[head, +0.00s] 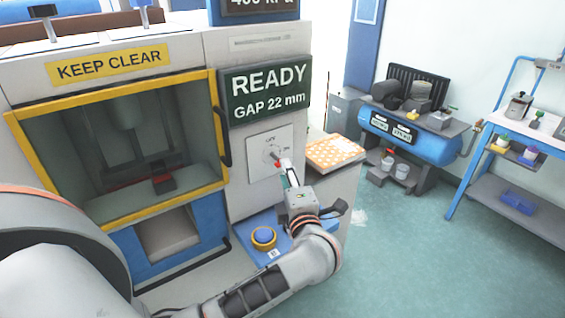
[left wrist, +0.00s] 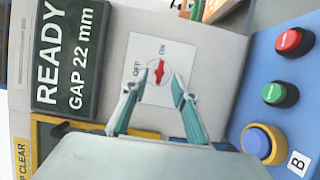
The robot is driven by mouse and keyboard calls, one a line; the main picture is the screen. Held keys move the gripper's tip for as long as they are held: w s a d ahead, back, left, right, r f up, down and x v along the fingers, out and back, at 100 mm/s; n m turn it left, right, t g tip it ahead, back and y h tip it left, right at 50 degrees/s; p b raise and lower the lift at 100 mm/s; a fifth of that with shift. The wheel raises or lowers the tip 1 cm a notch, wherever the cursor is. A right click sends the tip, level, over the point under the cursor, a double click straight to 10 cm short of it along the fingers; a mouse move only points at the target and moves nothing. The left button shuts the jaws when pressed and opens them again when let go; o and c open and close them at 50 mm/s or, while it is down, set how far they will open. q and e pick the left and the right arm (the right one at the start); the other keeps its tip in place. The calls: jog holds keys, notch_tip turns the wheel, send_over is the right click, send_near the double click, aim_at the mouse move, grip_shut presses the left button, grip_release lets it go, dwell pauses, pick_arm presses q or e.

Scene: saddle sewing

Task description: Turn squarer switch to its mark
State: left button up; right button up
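The squarer switch is a red handle on a round dial on a white plate (head: 258,166), with OFF above the dial and ON to its right. In the left wrist view, turned sideways, the red handle (left wrist: 159,71) lies roughly along the line towards the ON label; which end is its pointer I cannot tell. My left gripper (head: 283,164) is in front of the plate and partly hides the dial in the head view. In the left wrist view its fingers (left wrist: 155,84) are open, one on each side of the handle; contact is not clear. My right gripper is not in view.
A READY, GAP 22 mm display (head: 266,92) sits above the switch. A blue panel (left wrist: 250,103) with red, green and blue-topped buttons lies below it. The yellow-framed machine opening (head: 120,207) is at left. An orange patterned item (head: 335,152) lies right of the switch.

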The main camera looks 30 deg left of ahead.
aim_at(278, 159)
pick_arm(q)
jog(key=x, duration=0.5)
grip_shut()
